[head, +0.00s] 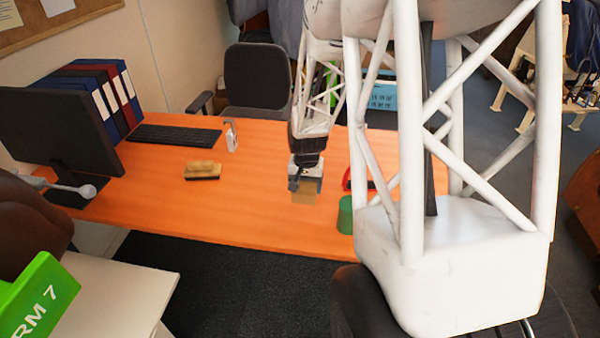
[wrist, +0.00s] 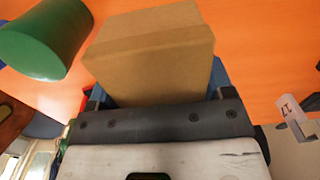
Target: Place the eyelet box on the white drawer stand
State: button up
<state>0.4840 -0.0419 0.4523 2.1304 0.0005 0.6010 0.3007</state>
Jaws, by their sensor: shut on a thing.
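The brown cardboard box, which I take for the eyelet box (head: 307,193), is below my gripper (head: 305,183) over the orange desk in the head view. In the wrist view the box (wrist: 150,50) sits between the blue fingers of my gripper (wrist: 156,88), which is shut on it. I cannot tell whether the box touches the desk. The white drawer stand (head: 115,290) is at the lower left of the head view, in front of the desk and apart from the box. Its drawers are mostly hidden.
A green cup (head: 346,216) and a red object (head: 347,179) are right of the box. A brown and black block (head: 202,170), a white tag holder (head: 231,136), a keyboard (head: 175,133) and a monitor (head: 60,130) are to the left. A green sign (head: 38,298) overlaps the stand. The desk's front left is clear.

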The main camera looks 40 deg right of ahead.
jog(key=shift+f, duration=2.5)
jog(key=w+d, duration=0.2)
jog(key=w, duration=0.2)
jog(key=w+d+f, duration=0.1)
jog(key=w+d, duration=0.1)
jog(key=w, duration=0.3)
jog(key=w+d, duration=0.3)
jog(key=w, duration=0.2)
jog(key=shift+w+d+f, duration=0.1)
jog(key=shift+w+f, duration=0.05)
jog(key=shift+f, duration=0.1)
jog(key=shift+f, duration=1.75)
jog(key=shift+f, duration=0.15)
jog(key=o, duration=1.3)
jog(key=shift+c, duration=0.2)
